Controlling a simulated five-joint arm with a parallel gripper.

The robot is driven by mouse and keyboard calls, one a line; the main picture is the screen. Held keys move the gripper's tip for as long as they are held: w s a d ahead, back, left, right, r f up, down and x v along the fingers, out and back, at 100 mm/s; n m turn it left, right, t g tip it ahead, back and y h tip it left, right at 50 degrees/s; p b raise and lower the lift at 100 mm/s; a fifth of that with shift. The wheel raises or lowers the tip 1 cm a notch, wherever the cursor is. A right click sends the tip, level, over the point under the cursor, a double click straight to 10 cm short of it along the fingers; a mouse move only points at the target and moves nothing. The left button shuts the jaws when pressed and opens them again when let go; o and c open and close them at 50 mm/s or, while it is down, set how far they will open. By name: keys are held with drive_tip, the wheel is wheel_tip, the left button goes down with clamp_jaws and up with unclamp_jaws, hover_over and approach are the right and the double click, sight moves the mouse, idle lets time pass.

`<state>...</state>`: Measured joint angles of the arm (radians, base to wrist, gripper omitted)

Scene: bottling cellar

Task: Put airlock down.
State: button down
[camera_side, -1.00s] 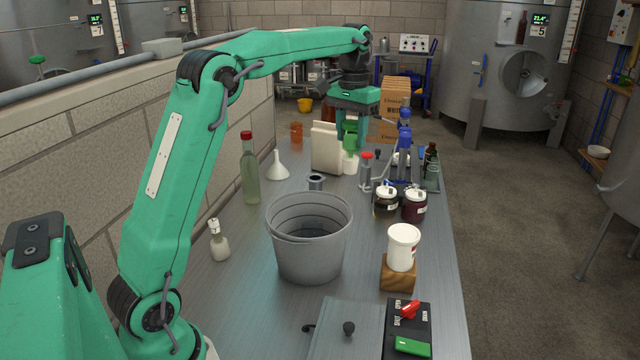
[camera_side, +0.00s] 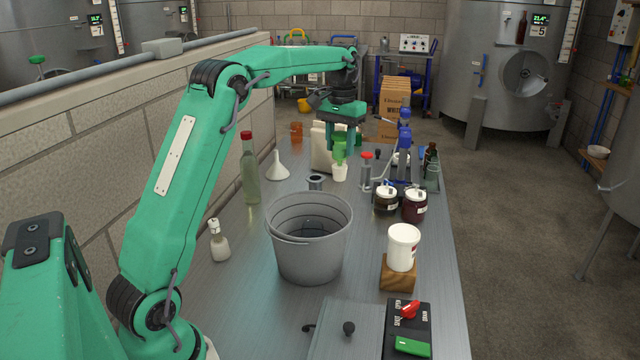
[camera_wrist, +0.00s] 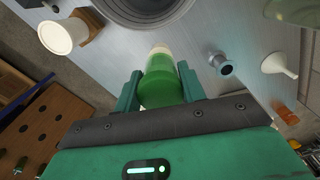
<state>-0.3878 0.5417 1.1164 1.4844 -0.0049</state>
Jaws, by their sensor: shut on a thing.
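The airlock, which I take to be the green piece with a pale cup-like lower end (camera_side: 340,171), hangs upright between my fingers in the side view. My gripper (camera_side: 341,147) points down and is shut on it. In the wrist view the green body of the airlock (camera_wrist: 162,86) sits between both fingers of my gripper (camera_wrist: 160,90), its pale end away from the palm. I cannot tell whether its lower end touches the bench (camera_side: 245,280).
A grey bucket (camera_side: 308,258) stands nearer the camera, with a small metal fitting (camera_side: 316,182) behind it. A white funnel (camera_side: 277,169) and bottle (camera_side: 249,175) are left. Two dark jars (camera_side: 415,207) and a blue-handled device (camera_side: 404,150) are right. A pale upright block (camera_side: 320,148) is close behind.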

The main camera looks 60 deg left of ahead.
sight(339, 165)
drive_tip(key=shift+f, duration=0.45)
drive_tip(key=shift+f, duration=9)
drive_tip(key=shift+f, duration=0.1)
drive_tip(key=c, duration=0.8)
unclamp_jaws()
drive_tip(key=shift+c, duration=0.2)
wheel_tip(339, 165, up, 12)
drive_tip(key=shift+f, duration=0.1)
drive_tip(key=shift+r, duration=0.2)
